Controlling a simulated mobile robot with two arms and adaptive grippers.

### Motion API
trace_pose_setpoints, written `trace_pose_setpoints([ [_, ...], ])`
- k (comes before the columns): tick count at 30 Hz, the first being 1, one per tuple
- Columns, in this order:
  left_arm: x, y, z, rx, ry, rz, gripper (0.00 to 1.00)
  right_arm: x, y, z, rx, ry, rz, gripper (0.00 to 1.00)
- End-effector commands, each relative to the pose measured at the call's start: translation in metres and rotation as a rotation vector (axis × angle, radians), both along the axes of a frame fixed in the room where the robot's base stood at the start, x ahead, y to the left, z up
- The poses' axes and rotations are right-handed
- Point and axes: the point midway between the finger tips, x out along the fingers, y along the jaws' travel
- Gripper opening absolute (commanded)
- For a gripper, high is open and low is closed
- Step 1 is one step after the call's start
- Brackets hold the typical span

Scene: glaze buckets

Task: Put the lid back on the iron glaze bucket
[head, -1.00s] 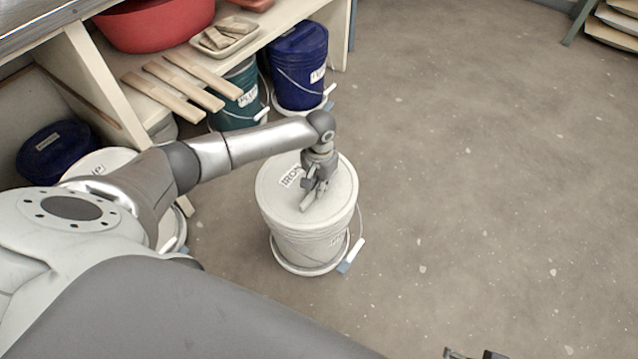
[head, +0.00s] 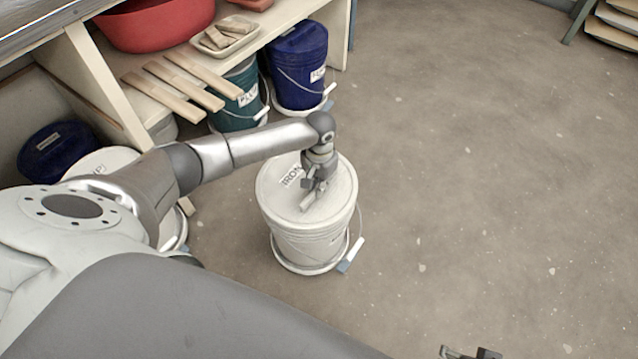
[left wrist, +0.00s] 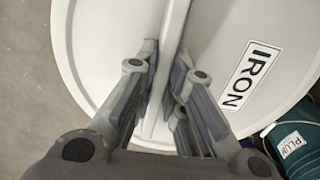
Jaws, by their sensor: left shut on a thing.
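The white iron glaze bucket (head: 308,243) stands upright on the floor. Its white lid (head: 275,190), labelled IRON, lies on its top and looks level; I cannot tell whether the rim is fully seated. The lid fills much of the left wrist view (left wrist: 100,50), with a raised bar handle (left wrist: 172,40) across it. My left gripper (head: 312,196) is over the lid, and in the left wrist view its fingers (left wrist: 160,95) are shut on the bar handle. A small part of my right gripper (head: 470,354) shows at the bottom edge; its fingers cannot be made out.
A teal bucket (head: 240,110) and a dark blue bucket (head: 298,70) stand by the shelf behind. Wooden sticks (head: 180,82) jut over the shelf edge. Another white bucket is partly behind my left arm. The floor (head: 480,180) at right is clear.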

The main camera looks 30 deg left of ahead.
Motion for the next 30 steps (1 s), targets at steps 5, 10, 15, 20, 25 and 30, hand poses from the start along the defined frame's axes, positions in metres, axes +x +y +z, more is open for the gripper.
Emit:
trace_pose_setpoints([
  [5, 0.0004, 0.0000, 0.0003, 0.000, -0.001, 0.000, 0.00, 0.0013, 0.0010, 0.0000, 0.003, -0.003, 0.000, 0.71],
  [10, 0.0004, 0.0000, 0.0003, 0.000, -0.001, 0.000, 0.00, 0.0010, 0.0018, 0.0000, 0.004, -0.001, -0.002, 0.71],
  [15, 0.0004, 0.0000, 0.0003, 0.000, -0.001, 0.000, 0.22, 0.0002, 0.0019, -0.0002, 0.005, 0.001, -0.002, 0.71],
  [20, 0.0003, 0.0001, 0.0002, 0.000, -0.001, 0.000, 0.36, -0.0021, 0.0018, -0.0010, 0.004, 0.005, -0.002, 0.71],
  [25, 0.0001, 0.0001, 0.0001, 0.000, 0.000, 0.000, 0.36, -0.0050, 0.0018, -0.0020, 0.004, 0.011, -0.002, 0.71],
  [30, -0.0003, 0.0002, -0.0004, 0.000, 0.001, 0.000, 0.57, -0.0060, 0.0016, -0.0024, 0.004, 0.013, -0.002, 0.71],
])
